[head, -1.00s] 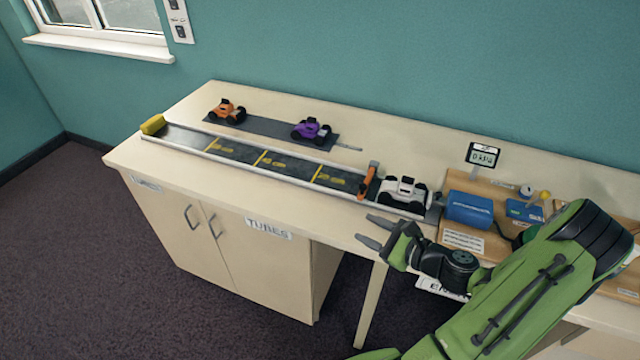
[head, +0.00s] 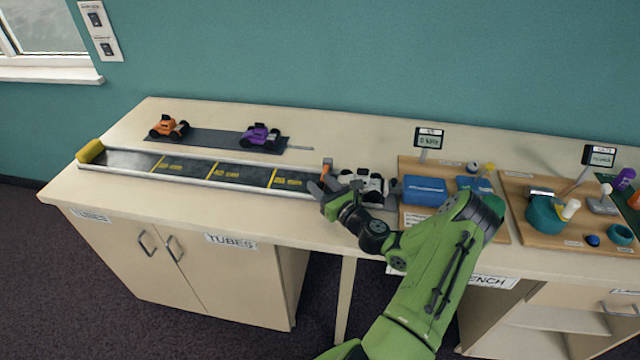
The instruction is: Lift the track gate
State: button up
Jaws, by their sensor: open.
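The track gate (head: 326,167) is a small orange upright piece across the right end of the dark track (head: 215,170), which has yellow marks and pale side rails. A white toy car (head: 361,182) sits on the track just right of the gate, partly hidden by my arm. My gripper (head: 318,188) is open and empty. Its fingers point up and left, close in front of the gate and overlapping its lower part in the picture. I cannot tell whether they touch it.
A yellow block (head: 90,151) closes the track's left end. An orange car (head: 168,127) and a purple car (head: 261,136) stand on a dark strip behind the track. A blue box (head: 425,191) and wooden boards with small items lie to the right.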

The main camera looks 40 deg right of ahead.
jog(key=shift+w, duration=0.6)
grip_shut()
jog(key=shift+r, duration=0.1)
